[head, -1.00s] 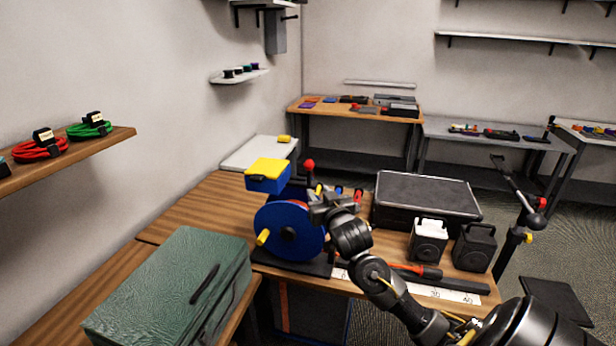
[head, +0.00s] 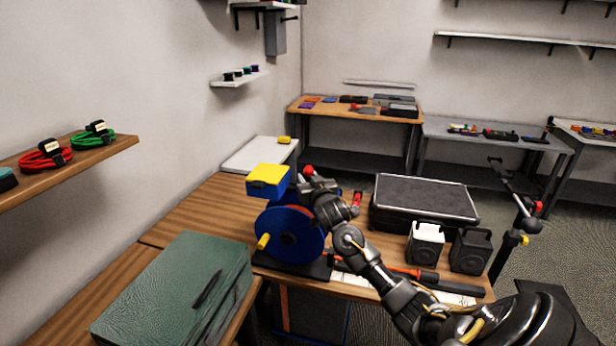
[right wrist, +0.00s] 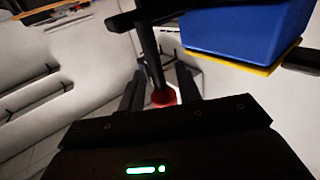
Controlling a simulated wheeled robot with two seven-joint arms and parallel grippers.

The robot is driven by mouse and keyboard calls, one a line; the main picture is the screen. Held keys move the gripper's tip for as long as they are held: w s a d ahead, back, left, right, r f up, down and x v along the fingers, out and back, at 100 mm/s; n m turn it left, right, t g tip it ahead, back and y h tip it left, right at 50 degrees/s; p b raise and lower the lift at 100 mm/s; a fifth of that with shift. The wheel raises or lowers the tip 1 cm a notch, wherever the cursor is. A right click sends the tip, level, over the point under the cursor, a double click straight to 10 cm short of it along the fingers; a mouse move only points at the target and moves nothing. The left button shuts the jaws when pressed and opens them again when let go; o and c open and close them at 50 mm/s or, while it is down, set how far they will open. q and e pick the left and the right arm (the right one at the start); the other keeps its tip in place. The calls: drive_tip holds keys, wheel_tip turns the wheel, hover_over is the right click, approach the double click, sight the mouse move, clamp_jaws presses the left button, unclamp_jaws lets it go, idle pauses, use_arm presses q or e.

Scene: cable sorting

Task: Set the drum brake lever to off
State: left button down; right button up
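The cable drum (head: 290,233) is a blue reel on a dark base at the front of the wooden bench. Its brake lever ends in a red knob (head: 308,169), just right of a blue and yellow box (head: 268,180). My right gripper (head: 309,177) is at the knob and hides most of the lever in the head view. In the right wrist view the dark lever shaft (right wrist: 150,55) and red knob (right wrist: 163,97) lie between my two fingers, which stand apart with gaps at the knob. Contact is not visible. My left gripper is not in view.
A green case (head: 175,285) sits at the front left. An orange and black tool (head: 400,272) lies along the front edge.

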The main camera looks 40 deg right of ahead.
drive_tip(key=shift+w+d, duration=0.1)
drive_tip(key=shift+w, duration=0.05)
clamp_jaws()
